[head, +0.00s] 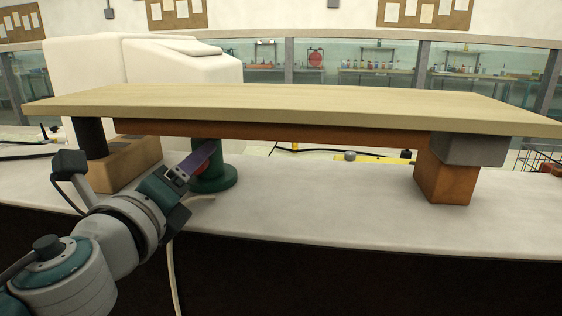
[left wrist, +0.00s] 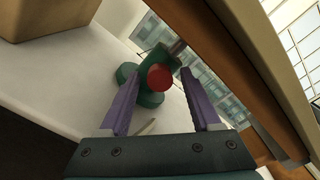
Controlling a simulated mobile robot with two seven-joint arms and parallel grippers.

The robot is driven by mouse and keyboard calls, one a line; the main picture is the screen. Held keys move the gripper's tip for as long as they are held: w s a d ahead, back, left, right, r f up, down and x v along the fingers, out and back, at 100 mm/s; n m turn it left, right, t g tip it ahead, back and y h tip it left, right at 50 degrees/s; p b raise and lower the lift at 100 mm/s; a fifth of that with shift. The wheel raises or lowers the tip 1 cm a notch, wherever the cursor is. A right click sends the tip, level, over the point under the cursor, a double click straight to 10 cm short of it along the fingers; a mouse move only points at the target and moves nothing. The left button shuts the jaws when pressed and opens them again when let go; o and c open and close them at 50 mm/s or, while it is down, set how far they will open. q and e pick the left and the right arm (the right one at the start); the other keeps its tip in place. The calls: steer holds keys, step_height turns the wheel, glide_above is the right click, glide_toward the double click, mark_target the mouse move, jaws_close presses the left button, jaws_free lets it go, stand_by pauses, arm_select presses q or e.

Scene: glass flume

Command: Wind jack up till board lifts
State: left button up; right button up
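A pale wooden board (head: 300,102) with a rust-brown beam (head: 290,134) under it spans the bench. The green jack (head: 215,180) stands upright on the bench under the beam, left of the middle. In the left wrist view the jack's round red knob (left wrist: 160,77) faces me, and a short metal post (left wrist: 177,47) rises from the green body (left wrist: 152,62). Whether the post touches the beam I cannot tell. My left gripper (head: 207,158) is at the jack. Its purple fingers (left wrist: 160,73) are apart, one on each side of the knob, with gaps visible. My right gripper is not in view.
Under the board's left end a black cylinder (head: 90,137) stands on a wooden block (head: 123,165). Under its right end a grey block (head: 470,150) sits on an orange-brown block (head: 445,180). The bench top (head: 320,205) between is mostly clear. A pale cable (head: 172,270) hangs over the front edge.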

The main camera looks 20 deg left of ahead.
arm_select(q)
steer(key=shift+b+v, duration=0.65)
steer(key=shift+v, duration=4.35)
